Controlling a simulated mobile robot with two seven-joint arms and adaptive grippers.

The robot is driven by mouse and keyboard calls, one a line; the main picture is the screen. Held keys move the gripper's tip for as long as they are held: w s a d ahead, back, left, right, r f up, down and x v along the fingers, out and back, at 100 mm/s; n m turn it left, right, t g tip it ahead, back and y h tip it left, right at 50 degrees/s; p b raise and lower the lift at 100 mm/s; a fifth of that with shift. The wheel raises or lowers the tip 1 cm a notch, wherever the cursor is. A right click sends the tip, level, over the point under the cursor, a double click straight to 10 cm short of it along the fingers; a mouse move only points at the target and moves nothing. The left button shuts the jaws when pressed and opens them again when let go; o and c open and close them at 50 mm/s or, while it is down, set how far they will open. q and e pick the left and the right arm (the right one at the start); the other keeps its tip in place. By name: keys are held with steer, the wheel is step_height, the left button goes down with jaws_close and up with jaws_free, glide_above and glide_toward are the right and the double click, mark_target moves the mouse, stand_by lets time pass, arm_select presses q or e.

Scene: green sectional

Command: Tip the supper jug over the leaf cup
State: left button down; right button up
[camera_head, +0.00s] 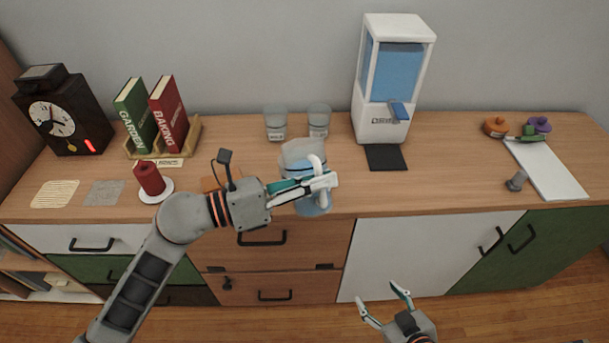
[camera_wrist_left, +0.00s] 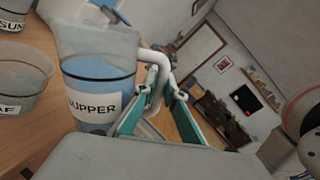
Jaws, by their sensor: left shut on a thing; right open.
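The clear jug labelled SUPPER (camera_wrist_left: 97,85) holds blue liquid and looks about upright. It also shows in the head view (camera_head: 302,152), partly hidden behind my left gripper, at the counter's front edge. My left gripper (camera_head: 325,181) is shut on its white handle. The cup whose label ends in AF (camera_wrist_left: 25,82) is clear and stands left of the jug in the wrist view. In the head view two clear cups, a left one (camera_head: 275,121) and a right one (camera_head: 318,119), stand behind the jug, labels unreadable. My right gripper (camera_head: 378,294) is open and empty, low before the cabinets.
Another cup, labelled SUN (camera_wrist_left: 14,22), stands at the wrist view's upper left. A dispenser (camera_head: 383,121) with a dark mat (camera_head: 385,157) is right of the cups. Books, a red candle (camera_head: 149,178) and a clock (camera_head: 62,120) are left.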

arm_select(q)
steer(key=shift+r, duration=0.15)
steer(key=shift+w+n+p, duration=0.1)
steer(key=shift+n+p, duration=0.3)
steer(key=shift+p, duration=0.1)
steer(key=shift+w+a+r+n+p, duration=0.1)
steer(key=shift+r+n+p, duration=0.1)
steer(key=shift+n+p, duration=0.45)
stand_by(0.4)
steer(key=shift+w+r+n+p, duration=0.2)
steer(key=shift+r+n+p, duration=0.05)
steer(key=shift+p, duration=0.75)
